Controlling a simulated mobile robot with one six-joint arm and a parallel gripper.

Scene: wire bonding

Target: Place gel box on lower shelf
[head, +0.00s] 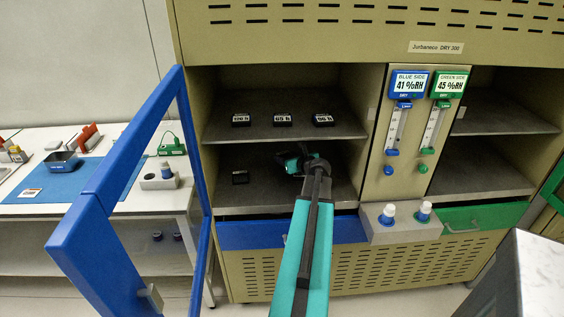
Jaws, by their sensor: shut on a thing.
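My gripper (290,160) reaches into the lower left compartment of the dry cabinet, above the lower shelf (262,192). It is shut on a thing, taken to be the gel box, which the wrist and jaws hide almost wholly. I cannot tell whether it touches the shelf. A small dark gel box (240,177) sits on this shelf to the left of my gripper. On the upper shelf (270,136), three dark boxes with white labels stand in a row: left (241,120), middle (282,120) and right (323,119).
The blue-framed door (110,205) stands open at the left. The middle panel holds a blue display (408,84) and a green display (449,85). The right compartments look empty. A white bench (110,205) with a blue mat (62,184) stands at the left.

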